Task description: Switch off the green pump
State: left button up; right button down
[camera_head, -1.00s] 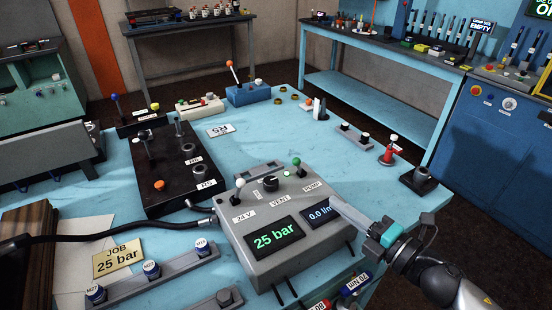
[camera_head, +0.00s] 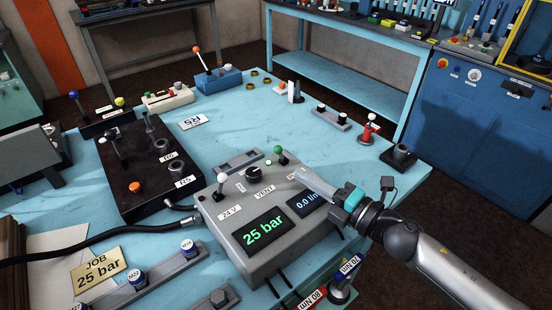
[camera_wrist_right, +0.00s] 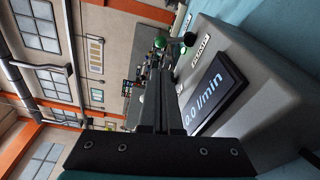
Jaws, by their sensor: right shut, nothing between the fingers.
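The grey control box (camera_head: 225,215) stands on the blue table. Its green-knobbed pump lever (camera_head: 278,150) is at the back right of its top and leans back; it also shows in the right wrist view (camera_wrist_right: 188,38), by the PUMP label (camera_wrist_right: 202,51). My right gripper (camera_head: 300,173) is shut and empty, just in front of the green lever and over the label's place; I cannot tell whether it touches. The box displays read 25 bar (camera_head: 264,238) and 0.0 l/min (camera_wrist_right: 214,90). My left gripper is not in view.
On the same box are a white-knobbed 24 V lever (camera_head: 221,178) and a black VENT knob (camera_head: 254,173), left of the gripper. A black manifold block (camera_head: 150,200) stands to the left with hoses in front.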

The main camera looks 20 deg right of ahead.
aim_at(278, 148)
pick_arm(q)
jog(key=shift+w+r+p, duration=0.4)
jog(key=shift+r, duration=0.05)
pick_arm(e)
jog(key=shift+x, duration=4.35)
